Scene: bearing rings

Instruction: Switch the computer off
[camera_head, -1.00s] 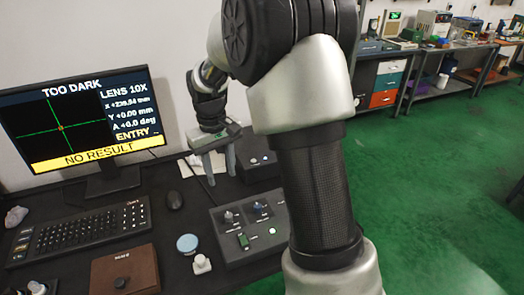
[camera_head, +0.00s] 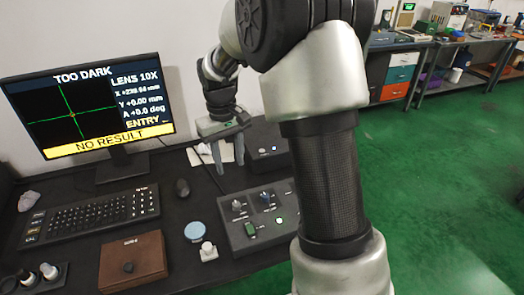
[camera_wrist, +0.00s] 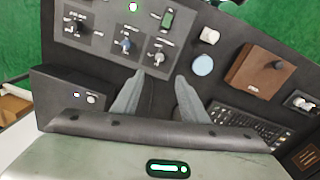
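A monitor (camera_head: 120,150) on the desk is lit and reads "TOO DARK" and "NO RESULT". A small dark box (camera_head: 262,143) with small controls on its face, possibly the computer, stands at the back of the desk, right of my gripper. It also shows in the wrist view (camera_wrist: 55,99), left of my fingers, with two small pale round spots on its face. My gripper (camera_head: 229,163) is open and empty above the desk, between the monitor and the box. In the wrist view its two fingers (camera_wrist: 161,82) are spread, with bare dark desk between them.
A control panel (camera_head: 235,240) with knobs, a green switch and a lit green lamp lies in front of my gripper. Green floor (camera_head: 430,190) is open at right.

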